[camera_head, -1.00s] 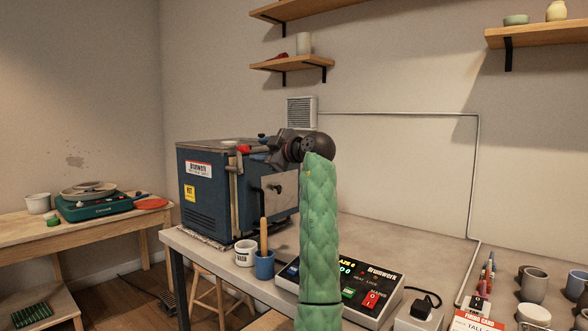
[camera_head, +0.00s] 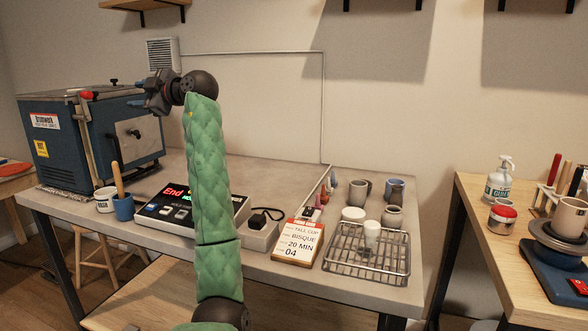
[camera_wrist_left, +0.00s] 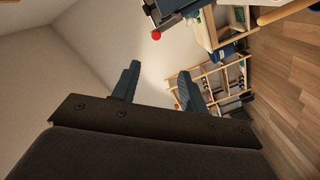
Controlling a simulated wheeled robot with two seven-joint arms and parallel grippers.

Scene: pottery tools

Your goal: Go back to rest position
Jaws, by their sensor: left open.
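My left gripper (camera_head: 138,95) is at the end of my raised, green-sleeved arm in the head view. It is in front of the upper part of the blue kiln (camera_head: 85,140), with its fingers pointing left. In the left wrist view, its two dark fingers (camera_wrist_left: 159,72) stand apart with nothing between them, so it is open and empty. My arm hides part of the control box (camera_head: 176,208), whose red display reads "End". My right gripper is not in view.
A wire rack (camera_head: 370,262) holds a small white cup (camera_head: 372,232). Several mugs stand behind it. A brush-holding blue cup (camera_head: 124,208) stands before the kiln. A wooden table (camera_head: 475,215) is at right.

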